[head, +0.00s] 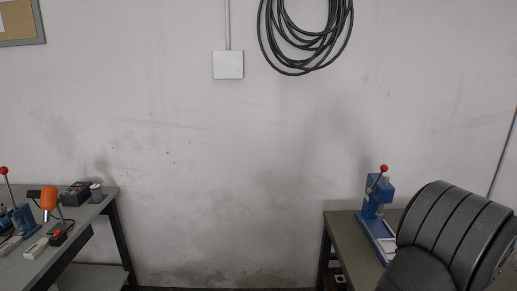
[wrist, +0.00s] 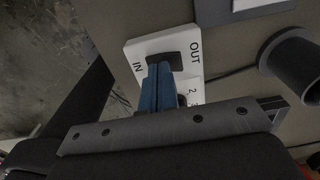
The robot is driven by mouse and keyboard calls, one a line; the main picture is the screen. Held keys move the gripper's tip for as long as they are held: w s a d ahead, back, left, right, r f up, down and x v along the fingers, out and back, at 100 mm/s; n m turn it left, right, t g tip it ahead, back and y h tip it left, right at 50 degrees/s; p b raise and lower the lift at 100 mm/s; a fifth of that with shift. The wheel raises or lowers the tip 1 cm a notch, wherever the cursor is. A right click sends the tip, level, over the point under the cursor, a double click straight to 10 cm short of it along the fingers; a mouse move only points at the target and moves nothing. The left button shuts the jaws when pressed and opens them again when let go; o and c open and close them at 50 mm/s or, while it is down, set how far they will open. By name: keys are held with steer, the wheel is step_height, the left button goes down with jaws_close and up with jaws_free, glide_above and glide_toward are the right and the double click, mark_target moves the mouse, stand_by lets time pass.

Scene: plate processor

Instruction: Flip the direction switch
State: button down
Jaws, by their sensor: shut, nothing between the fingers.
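The direction switch is a white plate (wrist: 142,50) with a dark rocker (wrist: 176,57) in the wrist view, marked IN on its left and OUT on its right. More markings, partly hidden, show lower on the plate. My gripper (wrist: 159,70) has blue fingers that are shut together with nothing between them. The fingertips are over the lower left part of the rocker, at or very near it; I cannot tell if they touch. They cover part of the rocker and plate. The switch and fingertips cannot be made out in the head view.
A dark hollow cylinder (wrist: 293,62) and a grey-edged block (wrist: 262,6) stand right of the switch; a thin cable runs between. In the head view, a blue press (head: 374,200) stands on the right bench (head: 343,226). The left bench (head: 88,212) carries several devices.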

step_height(320, 180, up, 7)
steer(key=shift+f, duration=0.15)
stand_by(0.5)
steer(key=shift+f, duration=3.55)
steer(key=shift+r, duration=0.1)
steer(key=d+r, duration=0.2)
steer(key=r, duration=0.7)
steer(key=d+r+y, duration=0.1)
steer(key=d+r, duration=0.1)
steer(key=r, duration=0.7)
steer(key=shift+r, duration=0.15)
steer(key=c, duration=2.2)
jaws_free()
steer(key=shift+w, duration=0.1)
